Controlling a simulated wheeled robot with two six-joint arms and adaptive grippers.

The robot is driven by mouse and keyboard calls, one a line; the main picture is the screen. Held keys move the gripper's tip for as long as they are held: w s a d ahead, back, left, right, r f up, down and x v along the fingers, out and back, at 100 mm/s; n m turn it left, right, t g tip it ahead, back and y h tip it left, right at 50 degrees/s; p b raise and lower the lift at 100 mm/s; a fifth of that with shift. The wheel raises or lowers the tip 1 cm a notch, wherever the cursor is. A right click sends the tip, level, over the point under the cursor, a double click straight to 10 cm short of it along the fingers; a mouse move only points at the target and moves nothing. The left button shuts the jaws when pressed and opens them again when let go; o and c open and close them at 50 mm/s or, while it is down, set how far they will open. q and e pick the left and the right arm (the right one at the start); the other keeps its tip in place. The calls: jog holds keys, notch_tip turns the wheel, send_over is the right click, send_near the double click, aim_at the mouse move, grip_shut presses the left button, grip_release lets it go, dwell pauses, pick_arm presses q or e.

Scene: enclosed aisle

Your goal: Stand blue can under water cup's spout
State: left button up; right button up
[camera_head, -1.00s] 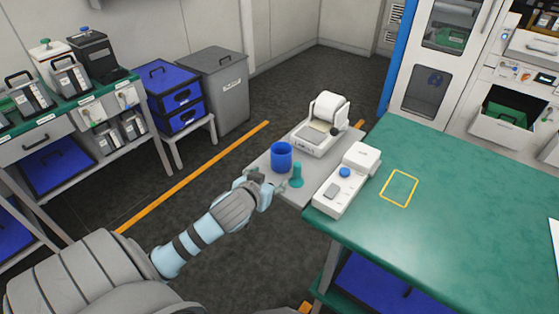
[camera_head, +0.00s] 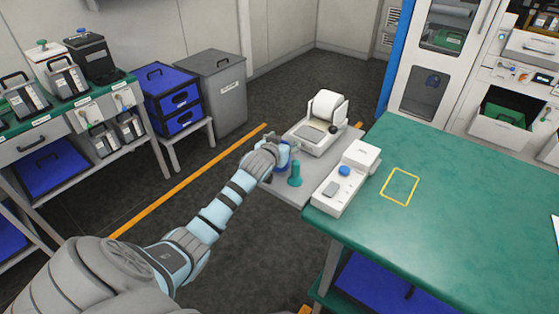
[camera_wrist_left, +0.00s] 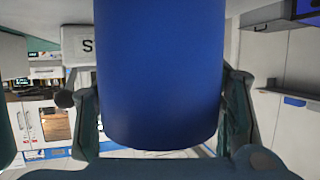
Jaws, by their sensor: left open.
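The blue can (camera_wrist_left: 160,70) fills the middle of the left wrist view, upright between my left gripper's two fingers. In the head view only a little blue of the can (camera_head: 283,164) shows, the rest hidden by my gripper. My left gripper (camera_head: 284,152) is open around the can; I cannot tell whether a finger touches it. A white device (camera_head: 316,134) with a white cylinder (camera_head: 328,104) on top stands behind the can on the low grey surface. I cannot make out a spout. My right gripper is out of view.
A small teal post (camera_head: 295,174) stands close to the right of my gripper. A white control box with a blue button (camera_head: 344,171) lies along the edge of the green table (camera_head: 450,220). A yellow outlined square (camera_head: 400,187) on the table is empty.

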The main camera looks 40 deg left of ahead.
pick_arm(q)
jog(key=c, duration=1)
jog(key=shift+c, duration=0.5)
jog(key=shift+r, duration=0.1)
jog(key=shift+c, duration=0.7)
